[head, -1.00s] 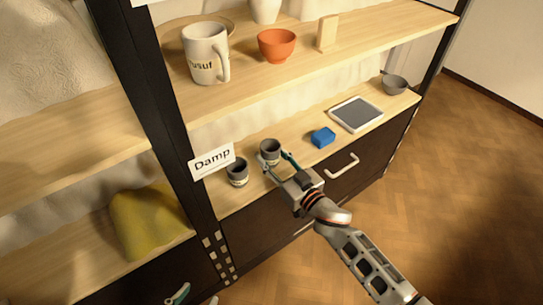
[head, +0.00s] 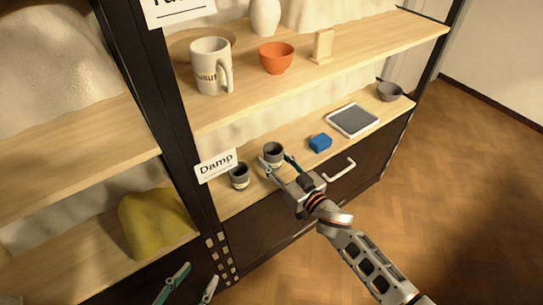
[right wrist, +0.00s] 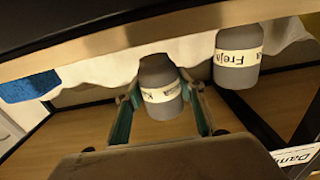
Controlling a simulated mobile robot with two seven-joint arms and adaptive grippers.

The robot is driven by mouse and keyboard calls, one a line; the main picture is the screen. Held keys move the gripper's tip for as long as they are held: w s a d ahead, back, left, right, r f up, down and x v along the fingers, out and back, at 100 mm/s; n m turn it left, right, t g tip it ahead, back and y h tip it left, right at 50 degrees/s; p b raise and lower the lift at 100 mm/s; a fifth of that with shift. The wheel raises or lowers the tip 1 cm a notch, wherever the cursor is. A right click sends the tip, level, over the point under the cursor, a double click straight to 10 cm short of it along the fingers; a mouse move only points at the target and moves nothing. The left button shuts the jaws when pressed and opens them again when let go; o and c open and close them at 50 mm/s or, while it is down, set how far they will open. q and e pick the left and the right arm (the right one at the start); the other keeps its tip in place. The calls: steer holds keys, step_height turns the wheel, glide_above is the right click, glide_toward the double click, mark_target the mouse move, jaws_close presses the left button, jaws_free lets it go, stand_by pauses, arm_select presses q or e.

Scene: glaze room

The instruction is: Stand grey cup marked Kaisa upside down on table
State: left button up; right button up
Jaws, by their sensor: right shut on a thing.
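The grey cup (head: 273,151) is upright at the lower shelf marked Damp, its dark mouth facing up. In the right wrist view the cup (right wrist: 160,84) has a pale label, of which only a K and an ending are legible. My right gripper (head: 275,165) is shut on this cup, a finger on each side; the fingers also show in the right wrist view (right wrist: 163,106). I cannot tell whether the cup touches the shelf. My left gripper (head: 191,287) is empty at the bottom edge, its fingers apart.
A second grey cup (head: 239,175), labelled Freja in the right wrist view (right wrist: 238,55), stands close left of the held one. A blue block (head: 320,142), a framed tablet-like panel (head: 353,120) and a grey bowl (head: 389,91) are to the right. The upper shelf (head: 350,57) overhangs.

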arm_select(q)
steer(key=w+r+t+p, duration=0.1)
steer(key=w+r+p, duration=0.2)
steer(key=r, duration=0.6)
steer(key=shift+t+p, duration=0.3)
steer(key=shift+p, duration=0.2)
arm_select(e)
steer(key=v, duration=1.2)
steer(key=shift+s+d+r, duration=0.15)
steer(key=shift+s+r, duration=0.05)
steer(key=shift+r, duration=0.1)
